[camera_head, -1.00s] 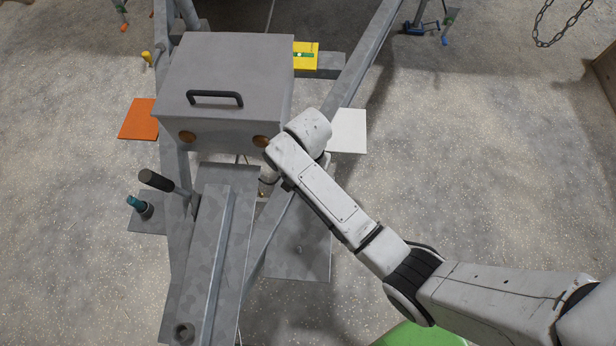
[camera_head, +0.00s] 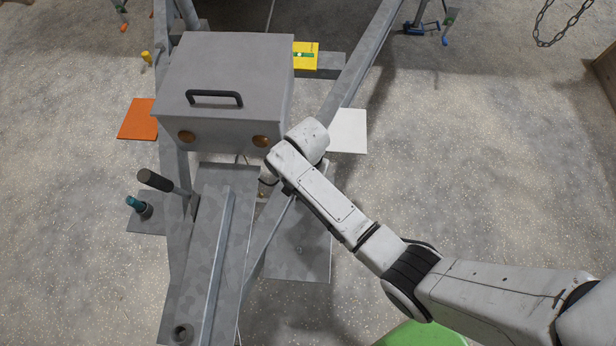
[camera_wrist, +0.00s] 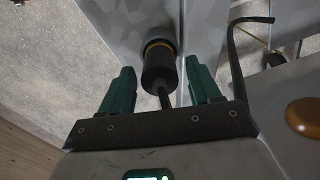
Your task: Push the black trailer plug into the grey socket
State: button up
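In the wrist view the black trailer plug (camera_wrist: 159,72) has its front end at the grey socket (camera_wrist: 160,30), with a yellow-orange ring where they meet. I cannot tell how deep it sits. A dark cable leaves the plug's back towards me. My gripper (camera_wrist: 160,64) has two green fingers, one on each side of the plug. A gap shows between each finger and the plug, so the gripper is open and not holding it. In the head view my arm hides the gripper, and the plug and socket cannot be made out there.
A grey box with a black handle (camera_head: 224,90) stands close left of my wrist. The trailer's grey drawbar (camera_head: 215,250) runs below it, with a black-gripped lever (camera_head: 158,181) on the left. A white plate (camera_head: 348,131) lies right. The floor at right is clear.

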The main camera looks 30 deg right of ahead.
notch_tip(320, 180, up, 12)
jog(key=shift+r+p, duration=0.15)
jog(key=shift+p, duration=0.3)
dwell(0.4)
jog(key=s+d+n, duration=0.4)
jog(key=s+n, duration=0.1)
jog(key=s, duration=0.6)
jog(key=s+d+n+t, duration=0.1)
jog(key=s+d+n, duration=0.2)
jog(key=s, duration=0.9)
jog(key=shift+d+r+n, duration=0.3)
jog(key=shift+d+n, duration=0.1)
jog(key=shift+n, duration=0.5)
